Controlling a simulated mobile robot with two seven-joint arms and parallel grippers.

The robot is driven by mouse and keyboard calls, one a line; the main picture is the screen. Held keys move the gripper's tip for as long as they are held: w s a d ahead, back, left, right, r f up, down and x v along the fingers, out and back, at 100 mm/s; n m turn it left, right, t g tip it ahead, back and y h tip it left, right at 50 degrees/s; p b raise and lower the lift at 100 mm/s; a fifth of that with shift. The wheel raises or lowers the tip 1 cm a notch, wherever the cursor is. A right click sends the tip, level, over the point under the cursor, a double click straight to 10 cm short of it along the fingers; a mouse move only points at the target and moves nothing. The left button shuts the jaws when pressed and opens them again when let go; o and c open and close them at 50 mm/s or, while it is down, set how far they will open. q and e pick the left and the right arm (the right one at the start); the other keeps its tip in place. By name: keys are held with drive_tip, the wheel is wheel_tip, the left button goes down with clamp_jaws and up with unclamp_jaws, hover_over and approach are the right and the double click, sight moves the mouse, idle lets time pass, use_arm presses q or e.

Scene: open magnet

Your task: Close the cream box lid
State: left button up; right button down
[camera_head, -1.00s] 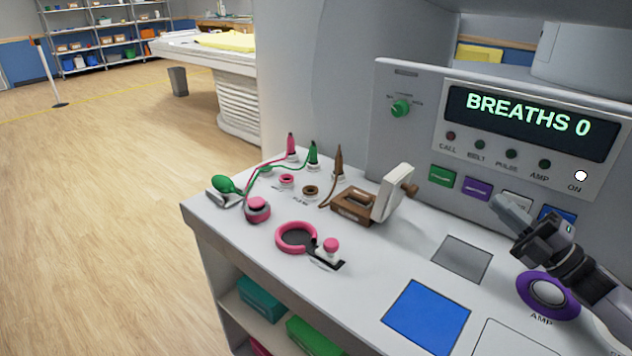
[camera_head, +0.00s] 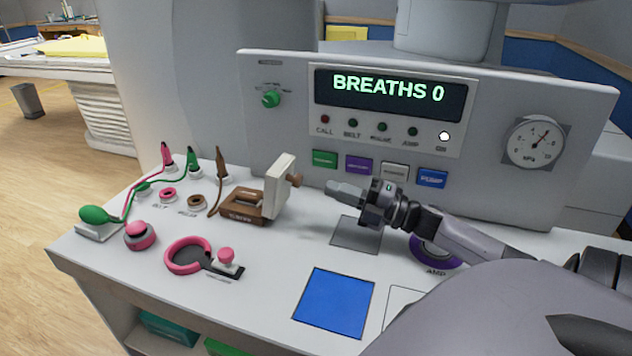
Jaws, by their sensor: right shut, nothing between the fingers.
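A small brown box (camera_head: 245,206) stands on the white console top. Its cream lid (camera_head: 279,186) is open and stands up, tilted slightly, at the box's right side. My left gripper is not in view.
A control panel (camera_head: 480,115) rises behind the console, with a row of coloured buttons low on it. A pink ring (camera_head: 186,244), a green bulb (camera_head: 94,214) and upright plugs stand left of the box. A blue square (camera_head: 333,302) lies in front, and a purple ring (camera_head: 432,257) is under my arm.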

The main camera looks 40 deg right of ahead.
sight(302, 177)
drive_tip(key=shift+p+x, duration=0.3)
drive_tip(key=shift+x, duration=2.2)
drive_tip(key=shift+w+r, duration=0.1)
drive_tip(key=shift+r, duration=0.05)
